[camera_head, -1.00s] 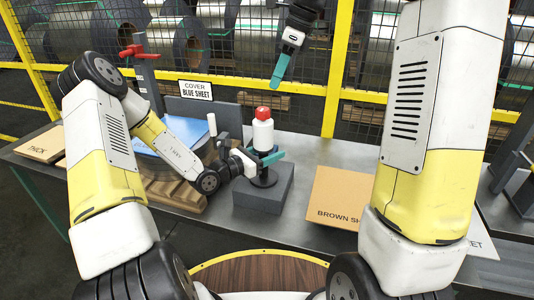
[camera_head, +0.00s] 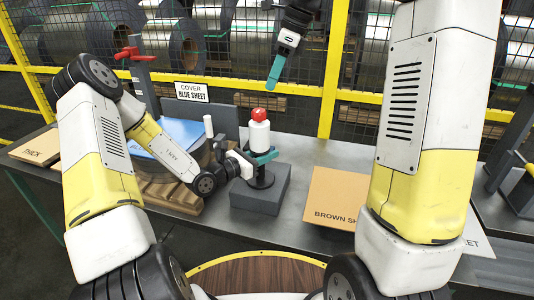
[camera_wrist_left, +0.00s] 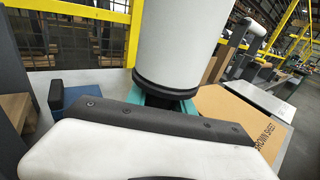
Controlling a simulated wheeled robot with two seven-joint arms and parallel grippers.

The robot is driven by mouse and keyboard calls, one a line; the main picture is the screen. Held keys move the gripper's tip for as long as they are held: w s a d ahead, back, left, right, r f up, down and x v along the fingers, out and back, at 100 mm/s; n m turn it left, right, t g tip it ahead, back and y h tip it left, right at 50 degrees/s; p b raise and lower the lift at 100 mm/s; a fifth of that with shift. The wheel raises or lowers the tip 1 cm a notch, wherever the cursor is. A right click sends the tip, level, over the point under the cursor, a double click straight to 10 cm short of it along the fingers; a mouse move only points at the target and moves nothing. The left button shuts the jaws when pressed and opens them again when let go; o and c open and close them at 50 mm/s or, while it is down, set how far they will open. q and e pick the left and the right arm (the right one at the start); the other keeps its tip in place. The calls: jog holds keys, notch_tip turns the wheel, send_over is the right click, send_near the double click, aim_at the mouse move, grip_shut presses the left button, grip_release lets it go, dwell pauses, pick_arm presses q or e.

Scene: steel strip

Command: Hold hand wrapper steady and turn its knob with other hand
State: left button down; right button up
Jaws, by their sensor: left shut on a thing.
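The hand wrapper is a white cylinder (camera_head: 259,138) with a red knob (camera_head: 259,114) on top. It stands upright over a black round foot (camera_head: 260,180) on a grey block. My left gripper (camera_head: 264,158) comes in from the left and is shut on the wrapper's lower part. In the left wrist view the white cylinder (camera_wrist_left: 178,40) with its dark lower rim rises right at the teal fingers; the knob is out of that view. My right gripper (camera_head: 273,74) hangs higher, above and behind the knob in the picture, apart from it, its teal fingers pointing down. Its finger gap cannot be made out.
The grey block (camera_head: 258,200) stands on a steel table (camera_head: 305,158). A brown sheet board (camera_head: 335,195) lies to its right. A yellow-framed mesh fence (camera_head: 329,80) stands behind.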

dwell(0.7)
pick_arm(q)
jog(key=c, duration=1.8)
grip_release()
grip_shut()
jog(key=shift+f, duration=0.1)
